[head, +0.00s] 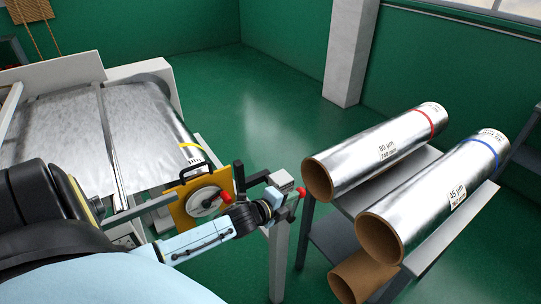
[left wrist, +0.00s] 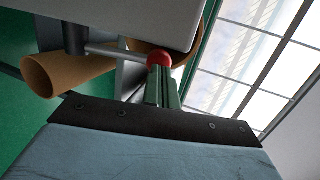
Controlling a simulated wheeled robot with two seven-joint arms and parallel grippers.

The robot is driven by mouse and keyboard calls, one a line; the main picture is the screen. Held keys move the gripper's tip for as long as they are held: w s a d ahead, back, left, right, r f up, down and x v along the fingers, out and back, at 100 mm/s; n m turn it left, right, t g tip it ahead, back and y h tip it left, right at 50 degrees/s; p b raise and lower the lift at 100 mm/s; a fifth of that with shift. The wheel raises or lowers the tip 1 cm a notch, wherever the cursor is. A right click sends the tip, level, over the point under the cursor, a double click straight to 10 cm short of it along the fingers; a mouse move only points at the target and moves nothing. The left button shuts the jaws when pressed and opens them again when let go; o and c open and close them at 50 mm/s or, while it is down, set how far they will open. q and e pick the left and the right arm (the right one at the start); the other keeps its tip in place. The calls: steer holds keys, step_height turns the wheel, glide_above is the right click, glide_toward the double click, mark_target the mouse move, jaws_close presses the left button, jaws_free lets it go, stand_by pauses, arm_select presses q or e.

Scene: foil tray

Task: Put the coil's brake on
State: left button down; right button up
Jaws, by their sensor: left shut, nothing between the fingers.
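The lever with a red ball knob (head: 303,190) stands at the right end of the machine's frame, beside a grey box. In the left wrist view the red knob (left wrist: 160,58) sits on a thin metal rod coming from a dark post. My left gripper (head: 285,202) reaches in from the left, close to the knob. In the left wrist view its fingers (left wrist: 163,88) are shut and empty, with tips at the knob; whether they touch it I cannot tell. The silver coil (head: 184,135), with a yellow band, lies on the machine. My right gripper is not in view.
A yellow plate (head: 182,208) with a round disc and a red grip (head: 226,197) stands just behind my left arm. Two foil rolls (head: 370,155) (head: 430,200) lie on a grey rack to the right, with a cardboard tube (head: 362,277) below. The green floor between is clear.

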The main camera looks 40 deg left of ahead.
mark_target(301, 193)
arm_select(q)
steer(key=shift+w+d+f+g+p, duration=0.1)
steer(key=shift+w+d+g+p, duration=0.1)
steer(key=shift+w, duration=0.45)
steer(key=shift+w+d+r+g+p, duration=0.1)
steer(key=shift+w+g+p, duration=0.1)
steer(key=shift+w, duration=0.45)
steer(key=shift+w+d+f+g+p, duration=0.1)
steer(key=shift+w+g+p, duration=0.1)
steer(key=shift+w, duration=0.45)
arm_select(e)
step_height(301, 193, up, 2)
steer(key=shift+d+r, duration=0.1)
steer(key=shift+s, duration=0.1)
arm_select(q)
steer(key=shift+s+d+r+p, duration=0.1)
steer(key=shift+r+p, duration=0.25)
steer(key=shift+p, duration=0.1)
steer(key=w+d+r+p+v, duration=0.1)
steer(key=r+p+v, duration=0.1)
steer(key=v, duration=1.1)
steer(key=shift+a+r+p, duration=0.25)
steer(key=shift+a+p, duration=0.1)
steer(key=shift+p, duration=0.15)
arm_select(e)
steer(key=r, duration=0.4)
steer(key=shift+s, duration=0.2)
arm_select(q)
steer(key=shift+s, duration=0.15)
